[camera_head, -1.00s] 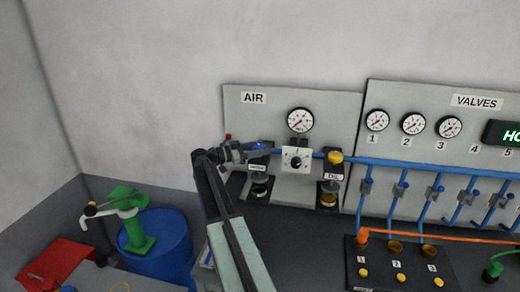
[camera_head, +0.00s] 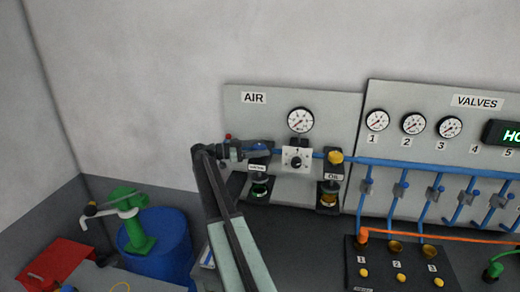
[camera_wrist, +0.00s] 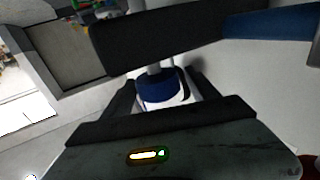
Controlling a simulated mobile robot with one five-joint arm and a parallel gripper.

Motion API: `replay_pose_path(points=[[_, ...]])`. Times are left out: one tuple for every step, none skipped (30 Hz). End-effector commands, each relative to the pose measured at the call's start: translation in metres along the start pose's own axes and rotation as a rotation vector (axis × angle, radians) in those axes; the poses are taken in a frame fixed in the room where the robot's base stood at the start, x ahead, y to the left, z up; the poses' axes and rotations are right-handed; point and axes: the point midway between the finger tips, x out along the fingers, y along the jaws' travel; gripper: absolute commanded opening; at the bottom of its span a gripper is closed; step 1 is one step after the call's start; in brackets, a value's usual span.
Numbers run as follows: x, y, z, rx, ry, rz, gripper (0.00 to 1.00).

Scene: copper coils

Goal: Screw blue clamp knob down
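A blue knob (camera_head: 258,146) sits at the top of the left-hand air unit, above its small white label, under the AIR sign. My gripper (camera_head: 254,153) reaches it from the left, at the same height. In the wrist view, the round blue knob (camera_wrist: 158,90) lies between the two dark fingers of my gripper (camera_wrist: 160,98). A pale post stands at the knob and a white surface shows behind it. The fingers are on either side of the knob, but I cannot tell whether they press on it.
A pressure gauge (camera_head: 300,120) and a white dial plate (camera_head: 297,159) are right of my gripper. A yellow knob (camera_head: 335,157) tops the OIL unit. A blue drum (camera_head: 160,245) with a green pump (camera_head: 137,232) stands at lower left. A blue pipe (camera_head: 430,168) runs right.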

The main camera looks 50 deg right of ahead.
Motion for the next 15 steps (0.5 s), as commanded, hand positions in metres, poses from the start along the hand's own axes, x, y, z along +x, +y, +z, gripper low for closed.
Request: replay_pose_path(points=[[0.0,0.0,0.0,0.0,-0.001,0.001,0.74],[0.0,0.0,0.0,0.0,-0.001,0.001,0.74],[0.0,0.0,0.0,0.0,-0.001,0.001,0.74],[0.0,0.001,0.0,0.0,-0.002,0.002,0.74],[0.0,0.001,0.0,0.0,-0.002,0.002,0.74],[0.0,0.001,0.001,0.0,-0.002,0.002,0.74],[0.0,0.001,0.001,0.0,-0.002,0.002,0.74],[0.0,0.001,0.001,0.0,-0.002,0.002,0.74],[0.0,0.001,0.001,0.0,-0.003,0.002,0.74],[-0.001,0.001,0.001,0.0,-0.003,0.002,0.74],[-0.003,0.001,0.001,0.0,-0.003,0.002,0.74],[-0.005,0.001,0.001,0.0,-0.003,0.002,0.74],[-0.009,0.0,0.001,0.0,-0.003,0.002,0.74],[-0.012,0.0,0.001,0.0,-0.003,0.002,0.74],[-0.018,0.0,0.001,0.0,-0.003,0.001,0.74]])
